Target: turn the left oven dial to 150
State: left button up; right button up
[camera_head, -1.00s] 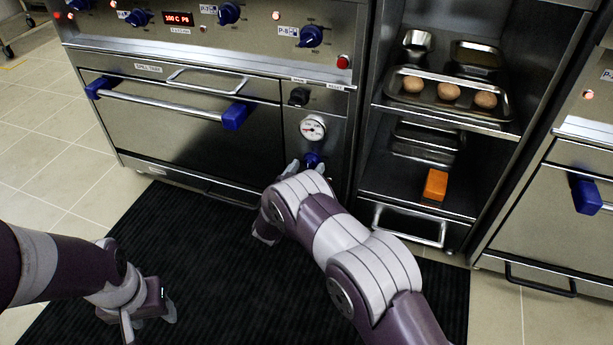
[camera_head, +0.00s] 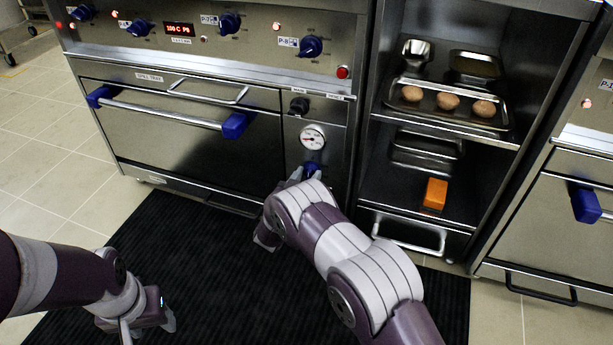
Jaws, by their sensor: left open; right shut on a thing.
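The left oven (camera_head: 170,125) has a steel control panel at its right side. A blue dial (camera_head: 312,168) sits low on that panel, below a round white gauge (camera_head: 312,138). My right gripper (camera_head: 304,174) is at this dial, shut on it. My wrist and fingers hide part of the dial, and its setting cannot be read. The gauge needle and scale are too small to read. My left gripper (camera_head: 148,325) is open and empty, low over the black mat at the lower left, away from the oven.
A black knob (camera_head: 299,105) is above the gauge. The oven door has a long bar handle (camera_head: 165,110) with blue ends. A shelf unit to the right holds a tray (camera_head: 440,122) with three round brown items and an orange block (camera_head: 435,193). The black mat (camera_head: 215,270) is clear.

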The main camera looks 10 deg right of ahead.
jog(key=m+p, duration=0.1)
jog(key=m, duration=0.4)
jog(key=shift+s+p, duration=0.1)
jog(key=shift+p, duration=0.3)
jog(key=m+p, duration=0.1)
jog(key=m, duration=0.4)
jog(key=shift+d+y, duration=0.1)
jog(key=shift+y, duration=0.3)
jog(key=m, duration=0.5)
jog(key=m+y, duration=0.1)
jog(key=m, duration=0.5)
jog(key=shift+s+d+f, duration=0.1)
jog(key=shift+s+f, duration=0.05)
jog(key=shift+f, duration=0.05)
jog(key=shift+m, duration=0.3)
jog(key=o, duration=1.1)
jog(key=shift+c, duration=0.2)
